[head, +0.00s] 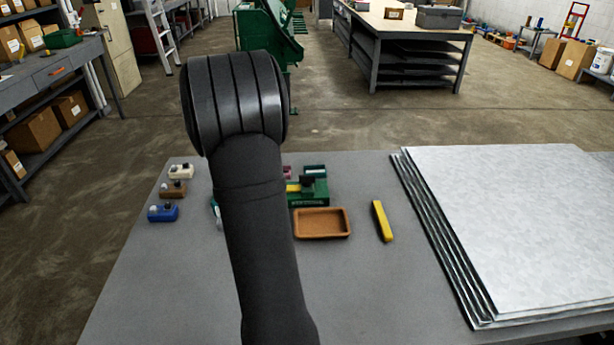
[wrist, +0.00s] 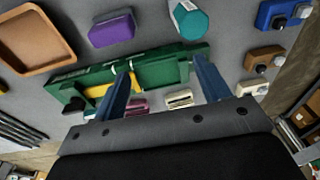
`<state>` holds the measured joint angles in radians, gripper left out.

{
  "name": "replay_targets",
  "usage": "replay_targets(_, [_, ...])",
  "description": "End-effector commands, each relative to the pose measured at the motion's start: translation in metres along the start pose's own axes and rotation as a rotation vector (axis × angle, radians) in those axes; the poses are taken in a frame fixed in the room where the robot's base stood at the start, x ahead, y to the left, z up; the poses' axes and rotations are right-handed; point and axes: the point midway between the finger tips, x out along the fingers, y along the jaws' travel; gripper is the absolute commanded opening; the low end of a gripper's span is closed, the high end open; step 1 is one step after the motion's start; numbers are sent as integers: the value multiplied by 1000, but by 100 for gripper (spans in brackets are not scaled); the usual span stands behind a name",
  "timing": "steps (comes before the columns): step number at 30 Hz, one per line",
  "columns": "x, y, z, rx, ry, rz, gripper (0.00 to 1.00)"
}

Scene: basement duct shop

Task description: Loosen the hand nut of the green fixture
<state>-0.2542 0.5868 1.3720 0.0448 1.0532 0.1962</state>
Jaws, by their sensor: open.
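The green fixture (wrist: 160,74) lies across the middle of the wrist view, with a yellow strip (wrist: 98,91) in it. A dark knob (wrist: 74,105), which looks like its hand nut, shows at its left end. In the head view the fixture (head: 312,199) is partly hidden behind my arm, with a dark part (head: 307,180) on top. My gripper (wrist: 161,61) is open, its two blue fingers apart over the fixture and right of the knob. Nothing shows held between them. The head view hides my gripper.
A brown tray (head: 321,223) and a yellow bar (head: 382,221) lie in front of the fixture. White (head: 180,171), brown (head: 173,189) and blue (head: 163,212) small fixtures stand left. Stacked metal sheets (head: 520,220) fill the right. A purple block (wrist: 112,30) and teal piece (wrist: 188,20) lie near.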

Motion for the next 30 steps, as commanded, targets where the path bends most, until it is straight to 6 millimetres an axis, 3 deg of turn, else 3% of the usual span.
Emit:
replay_targets(1, [-17,33,-10,18,42,1,69])
replay_targets(6, [-68,124,-26,27,170,25,69])
replay_targets(9, [-90,163,-27,28,224,46,69])
replay_targets(12, [-104,188,-26,28,257,64,69])
replay_targets(16, [-110,201,-25,26,275,75,69])
replay_targets(20, [-99,203,-28,25,273,75,69])
replay_targets(30, [-31,207,-47,24,271,74,69])
